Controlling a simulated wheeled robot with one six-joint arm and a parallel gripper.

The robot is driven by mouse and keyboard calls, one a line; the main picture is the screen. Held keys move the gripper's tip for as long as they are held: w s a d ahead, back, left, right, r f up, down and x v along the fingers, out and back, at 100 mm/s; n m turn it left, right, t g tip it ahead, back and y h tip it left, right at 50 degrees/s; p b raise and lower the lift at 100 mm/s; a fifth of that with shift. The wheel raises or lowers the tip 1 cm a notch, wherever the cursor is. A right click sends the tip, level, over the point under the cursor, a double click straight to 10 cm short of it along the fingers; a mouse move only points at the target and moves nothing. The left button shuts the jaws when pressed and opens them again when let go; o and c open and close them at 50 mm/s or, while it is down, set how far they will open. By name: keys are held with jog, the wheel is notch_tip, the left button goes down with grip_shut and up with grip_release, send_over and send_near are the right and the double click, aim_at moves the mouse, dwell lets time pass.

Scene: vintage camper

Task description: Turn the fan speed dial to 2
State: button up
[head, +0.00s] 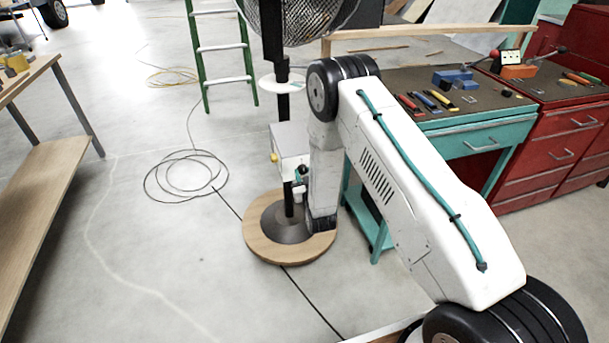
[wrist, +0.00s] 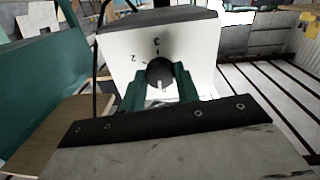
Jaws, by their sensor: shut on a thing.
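The fan speed dial (wrist: 158,70) is a dark round knob on the front of a white control box (wrist: 115,55). The numerals 2 and 3 show on the panel at its upper left and above it. A pale mark shows on the lower part of the knob. My gripper (wrist: 160,77) has its two teal fingers on either side of the dial, shut on it. In the head view the box (head: 287,140) sits on the fan's dark pole, with my gripper (head: 300,177) close below and right of it; the dial is hidden there.
The fan stands on a round wooden base (head: 265,243) with its cage (head: 300,18) above. A teal tool bench (head: 480,135) and red drawers (head: 570,140) stand to the right. A coiled cable (head: 187,178) lies on the floor. A green ladder (head: 222,48) stands behind.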

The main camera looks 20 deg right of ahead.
jog(key=m, duration=1.1)
jog(key=shift+r+g, duration=0.1)
jog(key=shift+g, duration=0.2)
jog(key=m+y, duration=0.1)
jog(key=m, duration=0.9)
jog(key=shift+d+m, duration=0.1)
jog(key=shift+m, duration=0.2)
jog(key=o, duration=1)
jog(key=shift+y, duration=0.3)
jog(key=shift+c, duration=0.2)
jog(key=shift+r, duration=0.1)
